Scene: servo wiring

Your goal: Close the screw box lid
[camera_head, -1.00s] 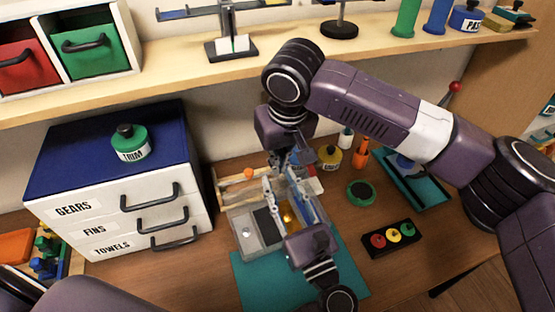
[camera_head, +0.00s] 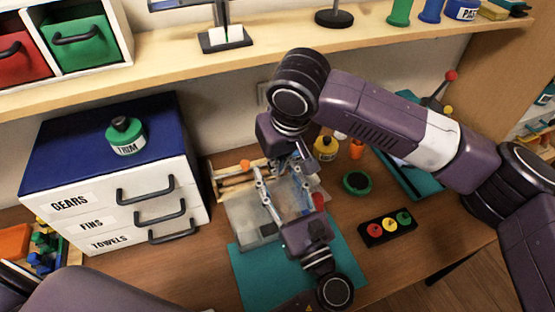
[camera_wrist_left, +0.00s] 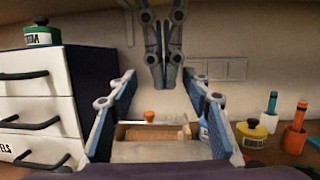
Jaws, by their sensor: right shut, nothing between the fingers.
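The screw box (camera_head: 242,218) sits on the teal mat, with its greyish see-through lid (camera_head: 285,192) appearing to lie down over the compartments. Whether it is fully shut I cannot tell, as the grippers hide part of it. My left gripper (camera_head: 279,178) reaches over the box from the front with its fingers spread and nothing between them. They also frame the left wrist view (camera_wrist_left: 160,115). My right gripper (camera_head: 307,160) hangs above the box's back side, shut and empty. It shows at the top middle of the left wrist view (camera_wrist_left: 162,75).
A wooden rack (camera_head: 232,182) with an orange knob stands behind the box. A drawer cabinet (camera_head: 110,200) is at left. The shelf (camera_head: 180,72) spans above.

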